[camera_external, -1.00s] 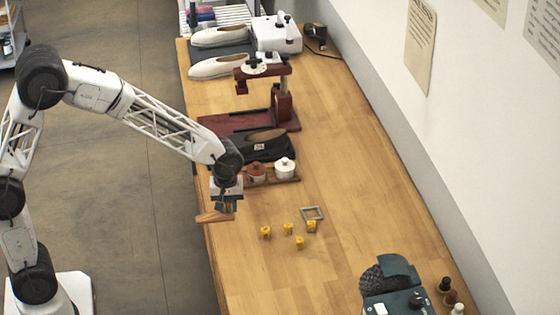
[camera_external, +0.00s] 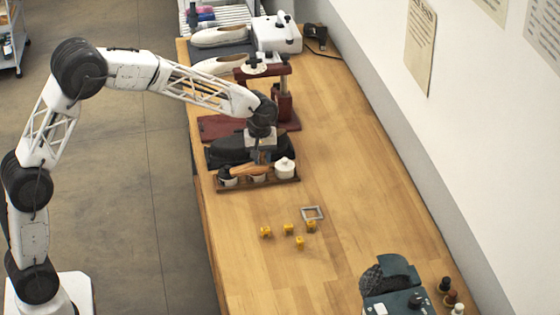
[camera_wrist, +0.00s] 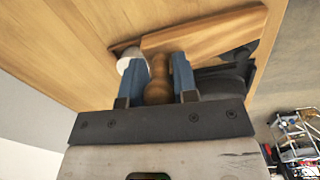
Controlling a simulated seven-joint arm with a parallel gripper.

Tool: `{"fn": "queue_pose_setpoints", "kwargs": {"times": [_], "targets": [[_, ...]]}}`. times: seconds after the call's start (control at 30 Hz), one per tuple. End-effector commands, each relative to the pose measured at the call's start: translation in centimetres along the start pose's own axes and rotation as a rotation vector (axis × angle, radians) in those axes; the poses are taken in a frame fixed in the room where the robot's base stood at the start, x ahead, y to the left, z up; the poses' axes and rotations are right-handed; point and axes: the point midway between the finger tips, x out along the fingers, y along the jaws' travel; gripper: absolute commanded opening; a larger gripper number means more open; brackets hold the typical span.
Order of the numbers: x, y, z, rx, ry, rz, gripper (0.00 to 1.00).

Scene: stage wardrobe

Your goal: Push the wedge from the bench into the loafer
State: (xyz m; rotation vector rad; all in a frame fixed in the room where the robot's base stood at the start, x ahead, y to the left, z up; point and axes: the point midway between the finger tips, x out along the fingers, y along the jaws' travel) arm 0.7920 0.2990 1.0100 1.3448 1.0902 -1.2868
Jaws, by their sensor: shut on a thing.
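My gripper (camera_external: 262,160) is shut on the wooden wedge (camera_external: 246,170), above the bench near the black loafer (camera_external: 228,148). In the wrist view, the blue fingers (camera_wrist: 158,80) grip a round wooden part of the wedge, and its flat tapered body (camera_wrist: 205,30) reaches out beyond them. The loafer lies behind the wedge and my wrist in the external view, partly hidden by them. A dark shape (camera_wrist: 228,82) beside the fingers in the wrist view looks like part of it. I cannot tell whether the wedge touches the loafer.
A wooden tray (camera_external: 280,181) with small pots, one a white lidded pot (camera_external: 284,168), stands close under the wedge. A dark red press (camera_external: 283,105) stands beyond the loafer. Several yellow blocks (camera_external: 289,229) and a grey frame (camera_external: 313,213) lie nearer.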

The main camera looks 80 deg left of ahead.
Motion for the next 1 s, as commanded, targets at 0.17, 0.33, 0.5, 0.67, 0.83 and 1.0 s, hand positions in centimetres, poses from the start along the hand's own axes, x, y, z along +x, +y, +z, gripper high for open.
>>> {"fn": "queue_pose_setpoints", "kwargs": {"times": [0.17,0.33,0.5,0.67,0.83,1.0], "targets": [[-0.7,1.8,-4.5,-0.002,0.001,0.005,0.04],[-1.5,3.3,-8.7,-0.002,0.003,0.011,0.04],[-2.2,4.4,-12.9,-0.002,0.004,0.016,0.04],[-2.7,5.2,-16.8,-0.001,0.006,0.021,0.04],[-3.2,5.6,-20.0,0.001,0.007,0.025,0.04],[-3.4,5.8,-21.8,0.002,0.007,0.026,0.04]]}}
